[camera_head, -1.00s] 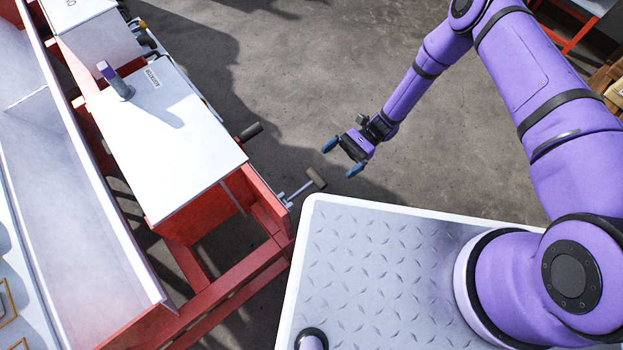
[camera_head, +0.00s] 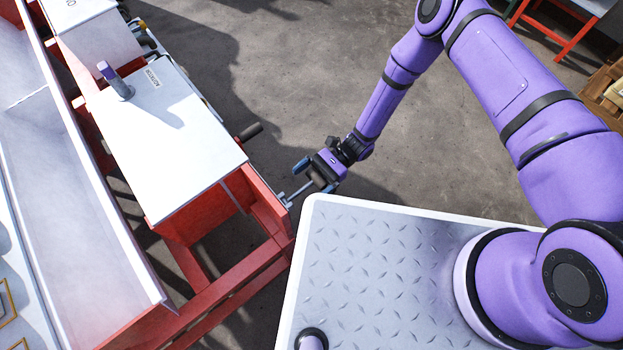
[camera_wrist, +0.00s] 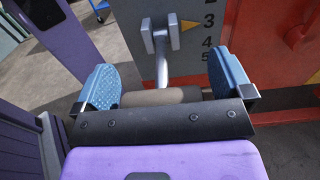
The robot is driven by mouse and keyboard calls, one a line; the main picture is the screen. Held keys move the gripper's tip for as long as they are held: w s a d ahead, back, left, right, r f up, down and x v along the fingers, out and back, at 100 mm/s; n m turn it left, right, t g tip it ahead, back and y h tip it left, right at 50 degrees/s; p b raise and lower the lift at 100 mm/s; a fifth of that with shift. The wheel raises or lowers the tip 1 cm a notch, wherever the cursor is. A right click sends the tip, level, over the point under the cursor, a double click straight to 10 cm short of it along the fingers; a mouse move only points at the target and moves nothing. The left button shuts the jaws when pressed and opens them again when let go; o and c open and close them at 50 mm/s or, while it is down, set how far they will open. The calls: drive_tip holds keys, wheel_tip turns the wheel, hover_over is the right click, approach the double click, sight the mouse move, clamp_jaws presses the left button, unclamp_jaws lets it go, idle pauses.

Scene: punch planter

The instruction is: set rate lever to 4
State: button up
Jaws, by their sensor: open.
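The rate lever (camera_wrist: 162,60) shows in the wrist view as a grey metal rod coming from a two-plate bracket on a grey panel. Its brown cylindrical handle (camera_wrist: 160,97) lies crosswise between the blue finger pads of my gripper (camera_wrist: 165,80). The gripper is open, and I cannot tell whether a pad touches the handle. A number scale (camera_wrist: 208,42) beside the bracket shows 2, 3, 4 and 5. In the head view my gripper (camera_head: 315,176) covers the handle, and only the lever's rod (camera_head: 298,193) shows.
The red-framed machine (camera_head: 190,225) with white covers fills the left. A second dark handle (camera_head: 250,132) sticks out further back along its side. A red panel (camera_wrist: 275,45) stands right of the scale. Concrete floor (camera_head: 270,70) is open beyond my arm.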

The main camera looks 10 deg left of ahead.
drive_tip(key=c, duration=1.3)
drive_tip(key=shift+f+g+y, duration=0.4)
drive_tip(key=shift+f+y, duration=0.2)
drive_tip(key=shift+f, duration=1.1)
drive_tip(key=o, duration=1.3)
drive_tip(key=v, duration=1)
drive_tip(key=shift+w+d, duration=0.25)
drive_tip(key=shift+w, duration=0.05)
